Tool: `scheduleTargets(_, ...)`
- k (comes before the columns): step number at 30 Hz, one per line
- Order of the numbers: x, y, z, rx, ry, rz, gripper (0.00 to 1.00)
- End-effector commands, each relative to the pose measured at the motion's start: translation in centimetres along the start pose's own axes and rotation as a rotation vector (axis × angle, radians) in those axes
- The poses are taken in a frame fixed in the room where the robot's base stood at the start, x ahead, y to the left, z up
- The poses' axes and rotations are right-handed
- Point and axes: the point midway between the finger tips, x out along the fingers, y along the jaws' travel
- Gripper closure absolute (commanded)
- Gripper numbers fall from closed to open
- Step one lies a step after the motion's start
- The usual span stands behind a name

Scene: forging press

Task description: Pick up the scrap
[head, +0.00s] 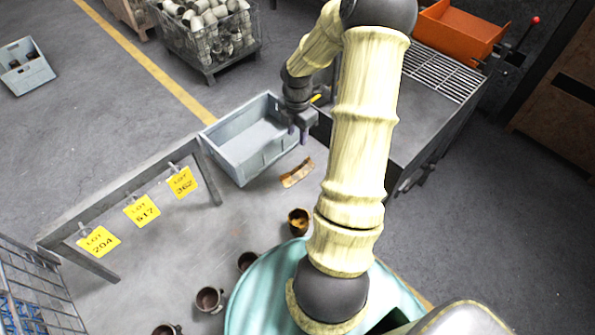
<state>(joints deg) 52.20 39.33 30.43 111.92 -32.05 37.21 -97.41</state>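My gripper (298,133) points down over the right rim of a grey open bin (228,165). Its two dark fingertips show apart, with nothing visible between them. The bin looks empty where I see inside it. A brown, slightly curved piece (297,173) lies on the grey surface just below the bin's right corner, apart from my gripper. It may be the scrap or a brush; I cannot tell which. No other piece is clearly scrap.
Several brown cups (209,299) stand at the bottom, one with orange contents (298,221). A metal rail (130,182) carries yellow lot tags (142,211). A grey bench (425,115) with an orange tray (458,32) stands right. A wire crate (207,42) of metal parts is behind.

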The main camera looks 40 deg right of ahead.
Motion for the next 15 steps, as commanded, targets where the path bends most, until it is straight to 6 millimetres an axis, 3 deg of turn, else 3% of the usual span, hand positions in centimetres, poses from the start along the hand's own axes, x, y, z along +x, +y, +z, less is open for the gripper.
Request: scheduleTargets(15,9.1,0.0,-0.2,-0.002,0.002,-0.003,0.64)
